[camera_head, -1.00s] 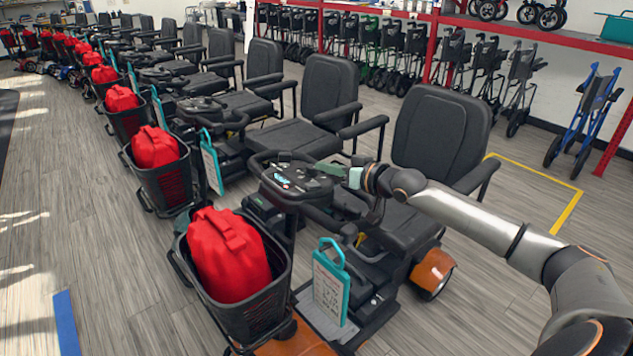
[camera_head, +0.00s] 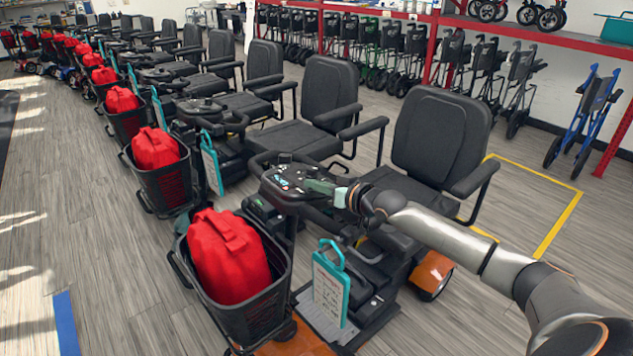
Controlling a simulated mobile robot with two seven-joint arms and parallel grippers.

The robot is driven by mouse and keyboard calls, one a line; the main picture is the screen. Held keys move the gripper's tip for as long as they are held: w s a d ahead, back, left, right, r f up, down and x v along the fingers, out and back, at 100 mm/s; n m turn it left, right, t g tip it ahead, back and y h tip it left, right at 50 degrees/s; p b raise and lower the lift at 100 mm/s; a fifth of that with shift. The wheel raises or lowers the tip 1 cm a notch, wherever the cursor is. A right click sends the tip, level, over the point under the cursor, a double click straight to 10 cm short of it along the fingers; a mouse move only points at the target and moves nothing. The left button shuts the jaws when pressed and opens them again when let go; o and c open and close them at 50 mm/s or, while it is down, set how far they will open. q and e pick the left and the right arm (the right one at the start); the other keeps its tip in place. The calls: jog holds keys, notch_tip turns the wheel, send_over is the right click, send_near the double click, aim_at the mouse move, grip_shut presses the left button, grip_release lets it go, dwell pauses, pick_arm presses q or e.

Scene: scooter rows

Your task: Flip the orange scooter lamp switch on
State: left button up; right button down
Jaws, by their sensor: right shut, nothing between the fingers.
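The orange scooter (camera_head: 433,275) stands nearest, with a black seat, a front basket and a dark tiller. Its control panel (camera_head: 287,179) sits on top of the tiller, with small light-coloured marks. The lamp switch is too small to make out. My right gripper (camera_head: 312,186) reaches in from the right. Its greenish fingers are shut with nothing between them, over the right part of the panel. I cannot tell whether the fingertips touch it. My left gripper is not in view.
More scooters stand in a row to the back left. Folded walkers (camera_head: 492,75) line the wall.

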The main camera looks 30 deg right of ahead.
aim_at(315, 195)
jog(key=shift+r+p, duration=0.4)
jog(key=shift+r, duration=0.05)
notch_tip(315, 195, up, 4)
jog(key=p, duration=0.3)
jog(key=shift+f+p, duration=0.25)
jog(key=shift+p, duration=0.05)
jog(key=v, duration=1)
jog(key=shift+a+p, duration=0.2)
jog(key=shift+p, duration=0.2)
jog(key=shift+f, duration=0.1)
jog(key=shift+s, duration=0.1)
